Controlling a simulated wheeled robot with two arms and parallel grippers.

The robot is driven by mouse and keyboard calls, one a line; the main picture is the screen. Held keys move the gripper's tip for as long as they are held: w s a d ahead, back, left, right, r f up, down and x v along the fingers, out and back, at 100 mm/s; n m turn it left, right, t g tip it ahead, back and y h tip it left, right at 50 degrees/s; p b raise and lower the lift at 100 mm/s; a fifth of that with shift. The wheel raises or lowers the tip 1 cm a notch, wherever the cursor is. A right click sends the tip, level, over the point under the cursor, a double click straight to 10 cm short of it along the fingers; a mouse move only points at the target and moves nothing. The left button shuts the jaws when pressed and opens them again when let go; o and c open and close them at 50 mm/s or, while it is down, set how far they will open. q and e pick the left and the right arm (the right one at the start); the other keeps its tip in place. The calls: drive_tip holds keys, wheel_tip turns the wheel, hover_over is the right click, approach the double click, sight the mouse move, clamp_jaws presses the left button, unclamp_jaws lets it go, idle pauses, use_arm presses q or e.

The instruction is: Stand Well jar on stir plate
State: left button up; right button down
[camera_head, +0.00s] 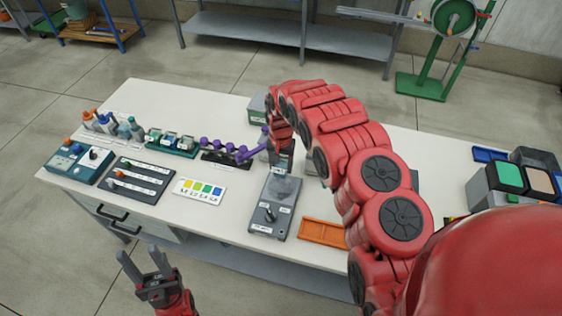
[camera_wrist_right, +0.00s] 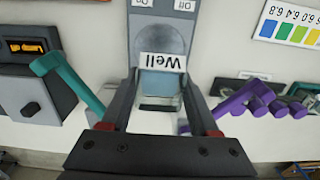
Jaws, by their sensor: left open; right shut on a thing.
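The Well jar (camera_wrist_right: 160,83), with a white "Well" label and a bluish body, is between the fingers of my right gripper (camera_wrist_right: 160,105) in the right wrist view. The gripper is shut on it. The grey stir plate (camera_head: 265,218) lies on the bench, with its round disc (camera_wrist_right: 160,40) just beyond the jar in the wrist view. In the head view my right gripper (camera_head: 281,160) is at the plate's far end, and the jar is not clearly visible. I cannot tell whether the jar touches the disc. My left gripper (camera_head: 142,257) is open and empty in front of the bench.
A purple-knobbed rack (camera_head: 228,155) and a colour chart (camera_head: 199,190) stand left of the plate. An orange tray (camera_head: 322,232) lies to its right. In the wrist view a teal arm (camera_wrist_right: 75,80) reaches out beside a device with an orange display (camera_wrist_right: 25,47).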

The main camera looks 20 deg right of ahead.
drive_tip(key=shift+f+b, duration=1.95)
drive_tip(key=shift+f, duration=2.25)
drive_tip(key=shift+d, duration=0.1)
drive_tip(key=shift+c, duration=0.3)
unclamp_jaws()
drive_tip(key=shift+r, duration=0.15)
drive_tip(key=shift+r+p, duration=0.85)
drive_tip(key=shift+r, duration=0.55)
drive_tip(key=shift+r+p, duration=1)
drive_tip(key=shift+r, duration=2.05)
drive_tip(key=shift+s, duration=0.1)
drive_tip(key=shift+f, duration=0.1)
